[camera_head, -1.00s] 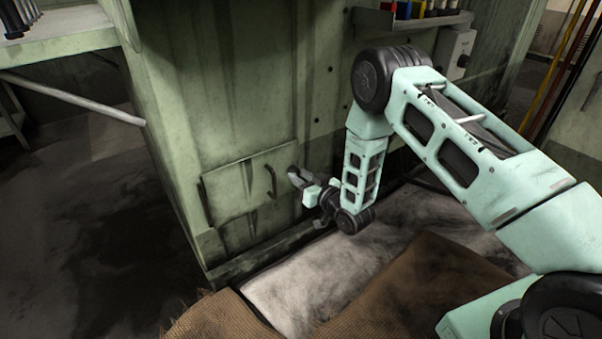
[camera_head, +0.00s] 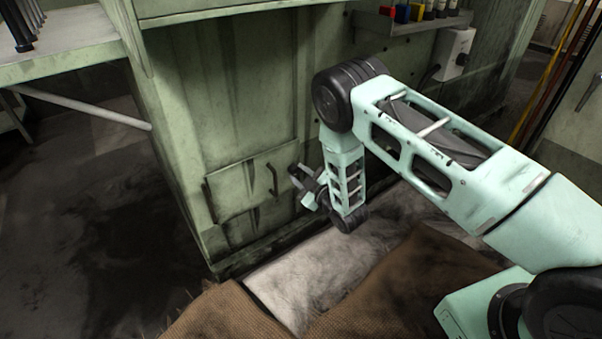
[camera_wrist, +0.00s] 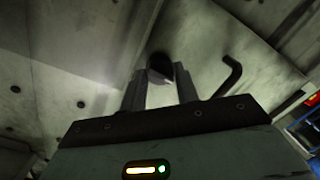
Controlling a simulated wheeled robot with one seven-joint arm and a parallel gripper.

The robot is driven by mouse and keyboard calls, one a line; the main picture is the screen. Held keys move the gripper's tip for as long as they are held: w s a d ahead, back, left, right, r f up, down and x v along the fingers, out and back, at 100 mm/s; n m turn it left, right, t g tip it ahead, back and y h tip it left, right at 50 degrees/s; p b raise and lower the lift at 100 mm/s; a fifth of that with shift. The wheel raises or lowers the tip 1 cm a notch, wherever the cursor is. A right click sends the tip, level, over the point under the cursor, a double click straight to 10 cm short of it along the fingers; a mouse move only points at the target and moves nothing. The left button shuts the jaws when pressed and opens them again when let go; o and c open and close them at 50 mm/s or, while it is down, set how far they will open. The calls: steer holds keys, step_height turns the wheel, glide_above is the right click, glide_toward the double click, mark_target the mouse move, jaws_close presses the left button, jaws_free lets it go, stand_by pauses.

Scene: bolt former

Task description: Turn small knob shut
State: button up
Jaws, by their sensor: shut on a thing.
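The small knob (camera_wrist: 160,64) is a dark, rounded piece at the edge of the hatch, between my fingertips in the wrist view. My gripper (camera_wrist: 160,85) is shut on it, one finger on each side. In the head view my gripper (camera_head: 298,178) is against the lower machine wall, just right of the hatch's handle. The knob is hidden there behind the gripper. The hatch door (camera_head: 237,190) is a flat green panel and looks closed. Its bent dark handle (camera_head: 272,179) also shows right of my gripper in the wrist view (camera_wrist: 232,75).
The green machine wall (camera_head: 215,90) rises above the hatch. A shelf with small coloured items (camera_head: 403,14) and a grey switch box (camera_head: 456,50) are at upper right. Brown sacking (camera_head: 410,285) and a pale sheet (camera_head: 305,275) cover the floor in front. Dark floor at left is clear.

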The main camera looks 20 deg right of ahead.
steer(key=shift+n, duration=0.6)
steer(key=o, duration=1)
